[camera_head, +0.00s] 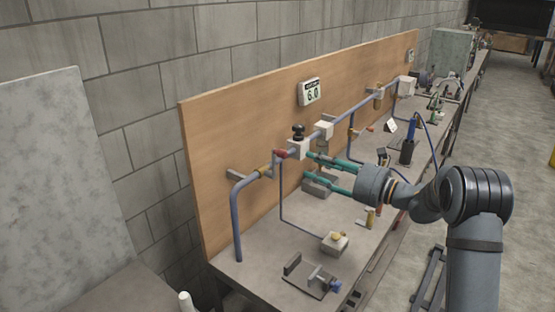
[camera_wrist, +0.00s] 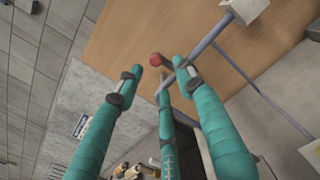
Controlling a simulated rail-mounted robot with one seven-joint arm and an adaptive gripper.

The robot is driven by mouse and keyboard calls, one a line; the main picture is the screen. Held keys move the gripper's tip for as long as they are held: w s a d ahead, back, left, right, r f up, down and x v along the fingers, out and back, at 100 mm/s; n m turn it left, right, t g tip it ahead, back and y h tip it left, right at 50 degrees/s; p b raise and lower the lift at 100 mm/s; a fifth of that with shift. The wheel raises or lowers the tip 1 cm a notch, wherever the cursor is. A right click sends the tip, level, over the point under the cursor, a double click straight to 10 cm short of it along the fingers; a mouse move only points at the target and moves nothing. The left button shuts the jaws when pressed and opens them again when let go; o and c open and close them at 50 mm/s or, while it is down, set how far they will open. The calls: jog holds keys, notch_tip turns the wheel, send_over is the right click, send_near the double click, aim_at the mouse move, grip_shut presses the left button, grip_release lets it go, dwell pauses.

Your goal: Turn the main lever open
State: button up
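A red lever handle (camera_head: 281,153) sits on the grey-blue pipe near the left end of the wooden board. A red rounded end, probably the same handle, shows in the wrist view (camera_wrist: 157,59) just beyond the gap between my fingertips. Which lever is the main one is not marked. My gripper (camera_head: 308,165) has teal fingers spread apart and reaches in from the right, a little right of and below the red handle. In the wrist view my gripper (camera_wrist: 158,72) is open with nothing visibly held. I cannot tell whether any finger touches the handle or pipe.
A black knob on a white block (camera_head: 298,140) stands just above my fingers. A gauge (camera_head: 309,92) reading 6.0 hangs on the board (camera_head: 240,120). A second red-handled valve (camera_head: 368,128) lies farther right. A box with a yellow button (camera_head: 335,242) sits on the bench.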

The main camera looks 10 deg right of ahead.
aim_at(286, 156)
jog(key=p+x, duration=0.1)
jog(key=x, duration=0.2)
jog(key=p+x, duration=0.2)
jog(key=x, duration=0.1)
jog(key=p+x, duration=0.1)
jog(key=x, duration=0.3)
jog(key=shift+s+a+r, duration=0.25)
jog(key=shift+s+a, duration=0.1)
jog(key=shift+s, duration=0.05)
jog(key=shift+w+a+f+p, duration=0.1)
jog(key=shift+w+a+p, duration=0.15)
jog(key=shift+p, duration=0.05)
jog(key=shift+c, duration=0.8)
jog(key=c, duration=0.7)
jog(key=shift+f, duration=0.1)
grip_shut()
